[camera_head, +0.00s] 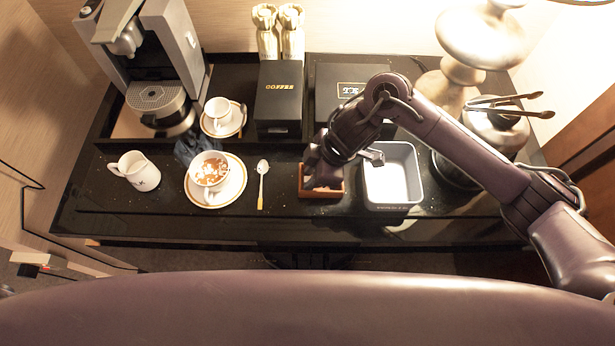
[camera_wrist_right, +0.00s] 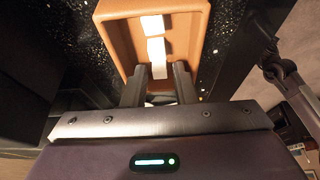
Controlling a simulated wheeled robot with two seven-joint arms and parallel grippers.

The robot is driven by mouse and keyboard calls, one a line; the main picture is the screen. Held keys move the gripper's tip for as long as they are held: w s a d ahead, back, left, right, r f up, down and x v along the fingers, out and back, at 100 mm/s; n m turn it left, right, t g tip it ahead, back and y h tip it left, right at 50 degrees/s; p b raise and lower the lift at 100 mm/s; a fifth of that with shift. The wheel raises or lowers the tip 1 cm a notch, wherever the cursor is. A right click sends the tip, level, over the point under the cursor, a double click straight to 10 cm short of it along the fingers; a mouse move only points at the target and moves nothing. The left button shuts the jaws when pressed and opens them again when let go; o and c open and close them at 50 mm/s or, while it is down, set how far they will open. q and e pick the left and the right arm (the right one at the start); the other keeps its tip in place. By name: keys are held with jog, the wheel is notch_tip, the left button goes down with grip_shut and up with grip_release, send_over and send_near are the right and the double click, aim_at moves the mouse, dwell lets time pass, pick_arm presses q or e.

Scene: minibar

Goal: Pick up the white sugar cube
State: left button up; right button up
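The small orange-brown box (camera_head: 308,194) stands on the black counter, largely under my right gripper (camera_head: 325,165). In the right wrist view the box (camera_wrist_right: 115,35) holds white sugar cubes. One cube (camera_wrist_right: 152,25) lies farther in, and another cube (camera_wrist_right: 156,48) lies nearer my fingertips. My right gripper (camera_wrist_right: 160,72) reaches into the box with its fingers apart. Something white shows between the fingers, but I cannot tell whether it is a separate cube. No firm grip is visible. My left gripper is not in view.
A grey-white tray (camera_head: 416,180) stands right beside the box. A spoon (camera_head: 262,182), a filled cup (camera_head: 209,168) on a saucer and a white jug (camera_head: 134,171) are to the left. Dark boxes (camera_head: 279,95) and a coffee machine (camera_head: 160,60) stand behind.

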jog(key=shift+c, duration=0.3)
grip_shut()
jog(key=shift+r, duration=0.1)
